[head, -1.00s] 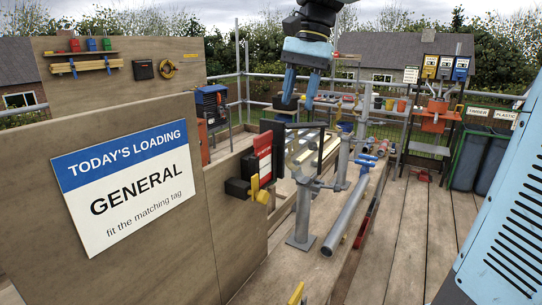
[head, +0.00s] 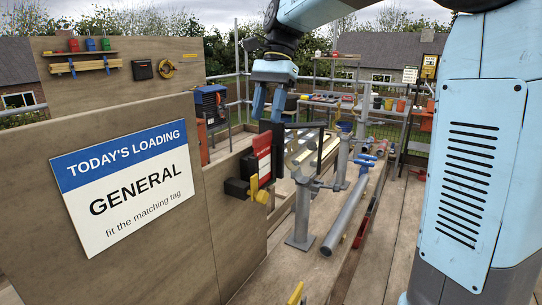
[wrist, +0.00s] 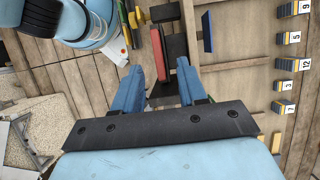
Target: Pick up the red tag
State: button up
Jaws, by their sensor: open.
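A red tag with a white patch (head: 262,158) stands upright in a black holder (head: 237,188) at the end of the wooden panel. In the wrist view the red tag (wrist: 156,58) shows as a narrow red strip seen nearly from above, by the black holder (wrist: 177,48). My gripper (head: 268,117) is open and empty, pointing down above the tag. In the wrist view its blue fingers (wrist: 161,74) are spread, with the red strip between them, nearer the left finger. I cannot tell how much height separates the fingertips from the tag.
A yellow piece (head: 254,188) sits by the holder. Grey scaffold tubes (head: 345,215) lie to the right. A sign (head: 125,185) reading "GENERAL" is on the panel. A back shelf (head: 85,52) bears red, blue and green items. Numbered blocks (wrist: 292,65) show at the wrist view's right.

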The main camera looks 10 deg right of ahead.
aim_at(263, 134)
jog(key=shift+x, duration=3.15)
jog(key=shift+s, duration=0.1)
jog(key=shift+d, duration=0.1)
grip_shut()
